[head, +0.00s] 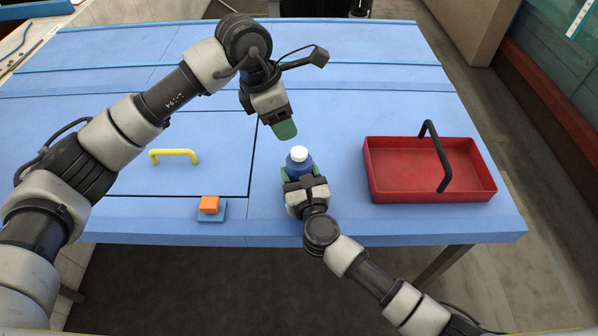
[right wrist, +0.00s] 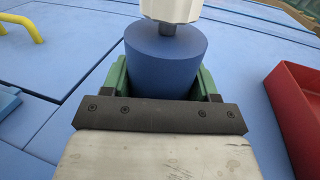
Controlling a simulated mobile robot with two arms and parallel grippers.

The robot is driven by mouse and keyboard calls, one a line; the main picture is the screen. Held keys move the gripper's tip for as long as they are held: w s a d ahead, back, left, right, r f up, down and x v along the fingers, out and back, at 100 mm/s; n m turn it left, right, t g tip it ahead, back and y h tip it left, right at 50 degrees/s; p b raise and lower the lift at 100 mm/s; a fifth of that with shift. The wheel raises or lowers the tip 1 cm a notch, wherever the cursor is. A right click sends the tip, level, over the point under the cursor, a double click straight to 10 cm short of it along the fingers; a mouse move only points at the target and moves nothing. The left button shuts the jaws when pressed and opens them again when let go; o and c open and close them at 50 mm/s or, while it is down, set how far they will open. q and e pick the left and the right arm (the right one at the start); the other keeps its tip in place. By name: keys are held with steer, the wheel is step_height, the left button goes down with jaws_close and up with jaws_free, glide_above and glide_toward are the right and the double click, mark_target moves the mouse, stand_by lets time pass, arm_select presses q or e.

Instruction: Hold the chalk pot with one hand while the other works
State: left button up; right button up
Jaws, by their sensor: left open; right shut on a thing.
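The chalk pot (head: 298,166) is a blue cylinder with a white lid (head: 299,153). It stands upright on the blue table, left of the red tray. My right gripper (head: 299,176) is shut on it from the near side. In the right wrist view the blue pot (right wrist: 166,65) sits between green fingers, with the white lid (right wrist: 172,8) on top and cut off by the frame edge. My left gripper (head: 285,130) is open and empty above and just beyond the pot, apart from the lid. Its fingers overlap in the head view, so the gap is hidden.
A red tray (head: 378,186) with a black handle (head: 436,152) stands to the right. A yellow handle (head: 174,155) is on a table panel at the left. An orange block (head: 209,203) sits on a small blue base near the front edge. The far table is clear.

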mark_target(299, 151)
arm_select(q)
steer(key=d+n+y, duration=0.1)
steer(key=n, duration=0.1)
steer(key=d+f+n, duration=0.1)
steer(key=n, duration=0.1)
steer(key=shift+w+d+f+n+y, duration=0.1)
steer(key=shift+d+f+n+y, duration=0.1)
steer(key=shift+n+y, duration=0.2)
steer(key=n, duration=0.1)
steer(key=n+y, duration=0.1)
steer(key=shift+w+d+f+n, duration=0.1)
steer(key=shift+d+f+n, duration=0.2)
steer(key=shift+d+f, duration=0.05)
steer(key=shift+w+f+n+y, duration=0.1)
steer(key=shift+f+n+y, duration=0.15)
steer(key=shift+n, duration=0.55)
steer(key=shift+f, duration=3.5)
